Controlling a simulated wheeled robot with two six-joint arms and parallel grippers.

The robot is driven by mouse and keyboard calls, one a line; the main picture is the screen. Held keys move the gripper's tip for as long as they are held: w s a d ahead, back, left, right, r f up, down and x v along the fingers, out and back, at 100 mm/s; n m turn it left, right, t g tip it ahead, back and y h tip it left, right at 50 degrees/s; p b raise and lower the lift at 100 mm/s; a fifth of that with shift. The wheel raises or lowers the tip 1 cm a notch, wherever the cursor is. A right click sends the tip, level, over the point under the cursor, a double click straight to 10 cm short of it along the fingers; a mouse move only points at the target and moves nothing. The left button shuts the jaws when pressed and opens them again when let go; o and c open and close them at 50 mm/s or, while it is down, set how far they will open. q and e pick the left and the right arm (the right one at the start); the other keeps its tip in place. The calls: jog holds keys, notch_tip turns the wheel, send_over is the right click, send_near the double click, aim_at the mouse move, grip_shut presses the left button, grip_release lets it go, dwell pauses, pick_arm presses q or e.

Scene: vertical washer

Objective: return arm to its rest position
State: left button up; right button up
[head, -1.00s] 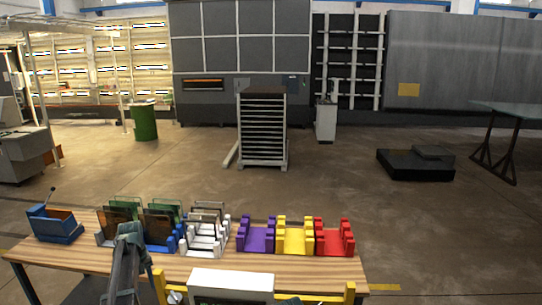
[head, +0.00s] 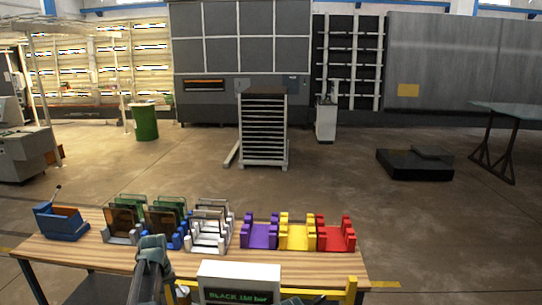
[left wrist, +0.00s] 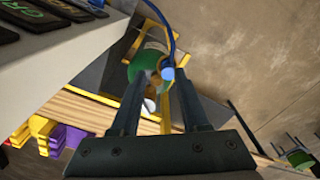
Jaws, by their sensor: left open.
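My left arm comes up from the bottom of the head view, with its dark wrist (head: 152,252) in front of the table's near edge. In the left wrist view the two dark fingers of my left gripper (left wrist: 158,88) stand apart with no object held between them. Beyond the fingers are a green rounded object (left wrist: 147,55), a blue hose (left wrist: 170,40) and a yellow frame bar. I cannot tell from the head view where the fingertips are. My right gripper does not show clearly in either view.
A wooden table (head: 100,253) carries a blue holder (head: 62,222), racks with upright plates (head: 125,218), and purple (head: 259,233), yellow (head: 297,235) and red (head: 336,236) holders. A white box with a label (head: 238,280) stands at the near edge.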

pick_arm(q)
jog(key=s+d+m, duration=0.6)
jog(key=s+d, duration=1.1)
jog(key=s, duration=0.1)
jog(key=s+d+f+m+b, duration=0.1)
jog(key=d+f+b, duration=0.2)
jog(key=f+b, duration=0.4)
jog(key=s+d+f+m+b, duration=0.1)
jog(key=d+f+b, duration=0.3)
jog(key=f+b, duration=0.4)
jog(key=s+d+f+m+y+b, duration=0.1)
jog(key=s+d+f+b, duration=0.1)
jog(key=f+b, duration=0.5)
jog(key=shift+s+d+f, duration=0.15)
jog(key=shift+s+d, duration=0.05)
jog(key=shift+d, duration=0.6)
jog(key=shift+a, duration=0.1)
